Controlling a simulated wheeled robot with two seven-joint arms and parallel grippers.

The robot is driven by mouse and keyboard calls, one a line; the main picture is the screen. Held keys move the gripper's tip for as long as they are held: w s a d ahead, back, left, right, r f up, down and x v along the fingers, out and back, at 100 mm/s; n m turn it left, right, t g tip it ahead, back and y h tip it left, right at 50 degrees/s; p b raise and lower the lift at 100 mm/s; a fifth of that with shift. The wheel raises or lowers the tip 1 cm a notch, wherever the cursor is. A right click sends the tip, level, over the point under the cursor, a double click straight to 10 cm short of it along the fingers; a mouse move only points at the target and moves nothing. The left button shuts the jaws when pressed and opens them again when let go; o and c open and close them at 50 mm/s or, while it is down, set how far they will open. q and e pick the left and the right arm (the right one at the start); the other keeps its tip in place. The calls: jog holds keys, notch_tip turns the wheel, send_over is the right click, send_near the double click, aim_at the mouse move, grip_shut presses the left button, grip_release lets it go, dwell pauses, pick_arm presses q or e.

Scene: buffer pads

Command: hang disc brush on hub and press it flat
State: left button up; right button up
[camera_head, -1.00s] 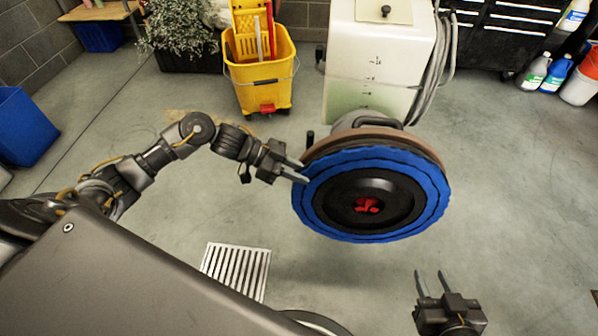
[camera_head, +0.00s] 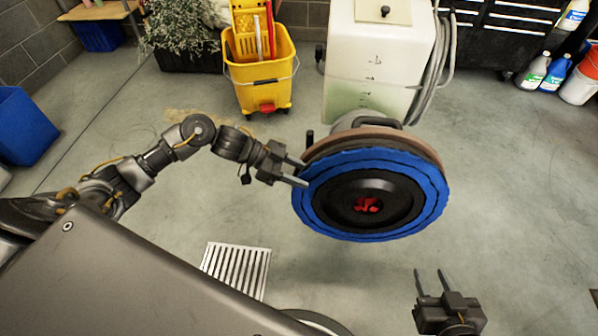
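The disc brush (camera_head: 315,212) is a round blue pad with a black centre plate (camera_head: 400,203). It sits at the face of the machine's brown-rimmed round head (camera_head: 420,146). A red hub piece (camera_head: 367,205) shows in the middle opening of the plate. My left gripper (camera_head: 302,172) is at the disc's upper left edge, its two fingers apart; I cannot tell whether the rim lies between them or behind them. My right gripper (camera_head: 432,281) is open and empty at the lower right, below the disc and apart from it.
The white tank (camera_head: 370,65) with a grey hose stands behind the head. A yellow mop bucket (camera_head: 262,80) stands at the back. A floor drain grate (camera_head: 237,270) lies at the lower left. Bottles (camera_head: 534,72) stand at the far right.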

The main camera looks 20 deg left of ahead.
pick_arm(q)
jog(key=p+v, duration=0.1)
jog(key=v, duration=0.9)
jog(key=shift+a+r, duration=0.25)
jog(key=shift+a, duration=0.1)
